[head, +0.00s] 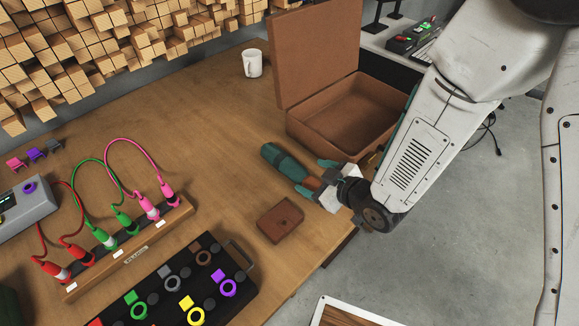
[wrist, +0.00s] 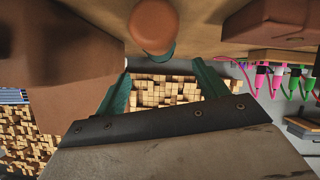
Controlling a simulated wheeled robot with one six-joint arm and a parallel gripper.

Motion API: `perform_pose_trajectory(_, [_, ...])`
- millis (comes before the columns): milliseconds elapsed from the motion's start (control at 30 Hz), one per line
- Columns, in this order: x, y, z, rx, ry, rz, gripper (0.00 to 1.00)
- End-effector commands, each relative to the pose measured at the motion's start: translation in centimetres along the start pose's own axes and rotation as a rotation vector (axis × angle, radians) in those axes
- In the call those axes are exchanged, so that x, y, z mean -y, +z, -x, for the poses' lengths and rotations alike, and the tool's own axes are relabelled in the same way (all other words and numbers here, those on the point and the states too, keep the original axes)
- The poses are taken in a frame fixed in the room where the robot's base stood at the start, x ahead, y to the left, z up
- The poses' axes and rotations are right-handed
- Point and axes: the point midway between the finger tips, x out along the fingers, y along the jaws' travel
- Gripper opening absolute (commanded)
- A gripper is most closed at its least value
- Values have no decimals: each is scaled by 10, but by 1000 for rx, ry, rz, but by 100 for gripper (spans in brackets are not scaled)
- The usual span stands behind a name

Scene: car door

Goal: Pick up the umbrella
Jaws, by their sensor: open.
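A folded teal umbrella (head: 282,160) with a brown handle lies on the wooden table, left of the open briefcase. Its brown handle end points at my gripper (head: 314,178). In the wrist view, the handle (wrist: 152,25) shows end-on at the top centre, with a bit of teal below it. My gripper (wrist: 162,80) is open, its two teal fingers apart and nothing visible held between them. In the wrist view the handle appears above the gap between the fingertips. I cannot tell whether a finger touches it.
The open brown briefcase (head: 342,122) stands close beside my gripper. A small brown box (head: 280,221) lies nearer the front edge. A cable rack (head: 130,246), a black tray with coloured rings (head: 175,290) and a white mug (head: 252,63) are also on the table (head: 190,120).

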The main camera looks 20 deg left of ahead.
Motion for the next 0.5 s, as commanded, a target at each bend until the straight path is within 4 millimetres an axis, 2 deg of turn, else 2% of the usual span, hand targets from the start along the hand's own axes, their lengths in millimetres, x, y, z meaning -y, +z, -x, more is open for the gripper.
perform_pose_trajectory(500, [1, -3, -67, -3, -1, 1, 72])
